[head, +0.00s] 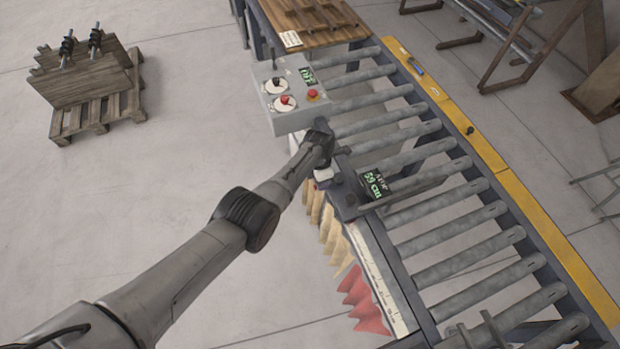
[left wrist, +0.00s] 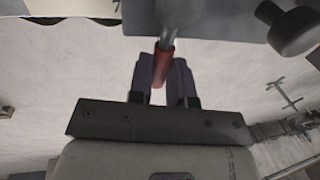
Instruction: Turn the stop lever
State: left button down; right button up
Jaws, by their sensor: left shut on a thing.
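The stop lever (left wrist: 163,62), with a red grip on a grey metal shaft, sits between the two fingers of my left gripper (left wrist: 165,75) in the left wrist view. The fingers are closed on the red grip. The shaft runs up to a grey housing (left wrist: 225,18) at the top. In the head view my left wrist is against the near side of the stop carriage (head: 346,196), which carries a green-lit display (head: 374,184) reading 59 cm. There my arm hides the lever and fingertips. My right gripper is not in view.
A control box (head: 290,122) with two dials and a red button stands just beyond my wrist. The roller conveyor (head: 465,225) runs along the right, with a yellow edge rail (head: 540,240). A black knob (left wrist: 297,30) is right of the lever. The floor at left is clear up to a pallet (head: 98,112).

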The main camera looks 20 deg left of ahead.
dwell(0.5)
pick_arm(q)
jog(key=c, duration=1.1)
grip_release()
jog(key=shift+o, duration=0.2)
notch_tip(320, 180, up, 14)
jog(key=w+a+p, duration=0.1)
jog(key=p, duration=0.2)
jog(key=shift+w+a+f, duration=0.2)
jog(key=shift+w+a, duration=0.2)
